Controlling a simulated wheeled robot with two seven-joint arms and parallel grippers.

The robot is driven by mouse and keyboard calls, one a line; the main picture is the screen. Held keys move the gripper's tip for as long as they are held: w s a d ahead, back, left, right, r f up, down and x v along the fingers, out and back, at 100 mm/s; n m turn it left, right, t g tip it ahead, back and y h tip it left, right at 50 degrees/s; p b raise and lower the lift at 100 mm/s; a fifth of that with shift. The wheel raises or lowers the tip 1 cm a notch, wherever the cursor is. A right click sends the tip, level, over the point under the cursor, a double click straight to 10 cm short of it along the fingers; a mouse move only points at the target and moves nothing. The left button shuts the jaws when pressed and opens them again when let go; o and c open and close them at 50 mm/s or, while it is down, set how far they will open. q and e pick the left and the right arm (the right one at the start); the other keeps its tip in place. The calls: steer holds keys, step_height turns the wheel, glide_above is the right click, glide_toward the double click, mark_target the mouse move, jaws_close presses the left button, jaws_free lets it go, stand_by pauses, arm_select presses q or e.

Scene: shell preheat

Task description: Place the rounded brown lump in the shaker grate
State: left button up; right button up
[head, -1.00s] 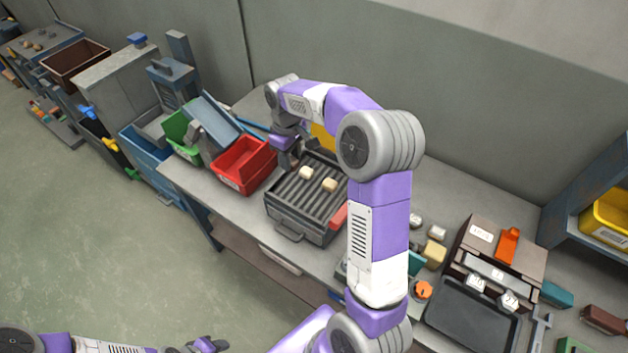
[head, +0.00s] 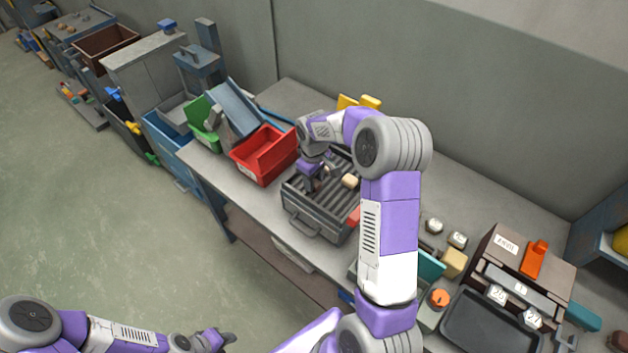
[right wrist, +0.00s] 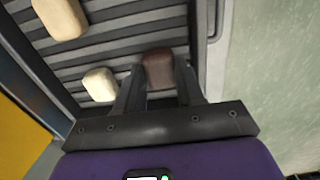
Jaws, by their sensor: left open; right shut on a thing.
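The shaker grate (head: 308,210) is a dark ribbed tray with a front handle on the bench. My right gripper (right wrist: 158,85) is shut on the rounded brown lump (right wrist: 158,68), which sits between its fingertips over the grate's slats. I cannot tell whether the lump touches the slats. In the head view my right gripper (head: 312,187) is over the left part of the grate, and its wrist hides much of the lump. My left gripper (head: 218,340) is open and empty at the bottom edge, away from the bench.
Two cream lumps lie on the grate, one near (right wrist: 100,84) and one farther off (right wrist: 60,15). A red bin (head: 263,158) stands left of the grate. A dark flat tray (head: 490,325) and a box with an orange part (head: 535,258) stand to the right.

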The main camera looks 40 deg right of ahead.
steer(key=shift+f, duration=0.25)
steer(key=shift+f, duration=0.15)
steer(key=o, duration=1)
steer(key=shift+o, duration=0.2)
steer(key=shift+r, duration=0.35)
step_height(320, 180, up, 12)
steer(key=p, duration=0.1)
steer(key=shift+f, duration=0.2)
